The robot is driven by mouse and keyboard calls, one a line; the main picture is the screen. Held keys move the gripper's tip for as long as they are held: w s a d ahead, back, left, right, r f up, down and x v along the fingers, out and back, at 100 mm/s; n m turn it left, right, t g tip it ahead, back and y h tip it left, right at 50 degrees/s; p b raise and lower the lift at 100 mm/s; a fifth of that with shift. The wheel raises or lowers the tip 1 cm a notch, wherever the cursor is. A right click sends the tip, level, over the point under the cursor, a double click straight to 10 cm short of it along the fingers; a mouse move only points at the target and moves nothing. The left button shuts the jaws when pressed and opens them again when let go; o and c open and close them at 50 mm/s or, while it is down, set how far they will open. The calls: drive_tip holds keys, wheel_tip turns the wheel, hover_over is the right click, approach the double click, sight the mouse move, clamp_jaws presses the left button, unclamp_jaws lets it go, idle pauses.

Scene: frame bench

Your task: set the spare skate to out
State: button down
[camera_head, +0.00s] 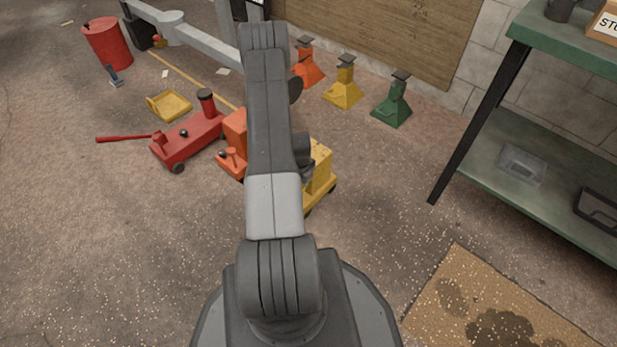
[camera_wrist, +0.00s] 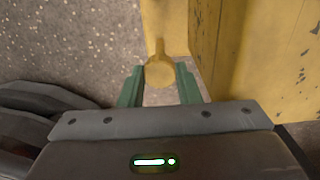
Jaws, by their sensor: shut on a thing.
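A yellow skate (camera_head: 319,180) stands on the floor, partly hidden behind my arm in the head view. Its worn yellow side (camera_wrist: 265,60) fills the right of the wrist view. A yellow lever with a round knob (camera_wrist: 160,72) sticks out from it. My gripper (camera_wrist: 160,84) has its green fingers on either side of the knob, shut on it. An orange skate (camera_head: 233,130) with a small lever stands just left of my arm. My gripper is hidden in the head view. I see no readable setting mark on the lever.
A red trolley jack (camera_head: 187,140) with a long handle stands left of the orange skate. Orange, yellow (camera_head: 343,88) and green (camera_head: 392,105) stands line the wall. A green shelf unit (camera_head: 540,165) is at right, with a stained mat (camera_head: 440,300) in front. Floor at left is mostly clear.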

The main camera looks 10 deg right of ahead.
drive_tip(key=shift+s+a, duration=1)
drive_tip(key=shift+a, duration=0.3)
drive_tip(key=c, duration=1.3)
unclamp_jaws()
drive_tip(key=shift+c, duration=0.2)
wheel_tip(320, 180, up, 14)
drive_tip(key=p, duration=0.4)
drive_tip(key=shift+f, duration=0.1)
wheel_tip(320, 180, down, 14)
drive_tip(key=b, duration=0.4)
drive_tip(key=shift+d, duration=0.15)
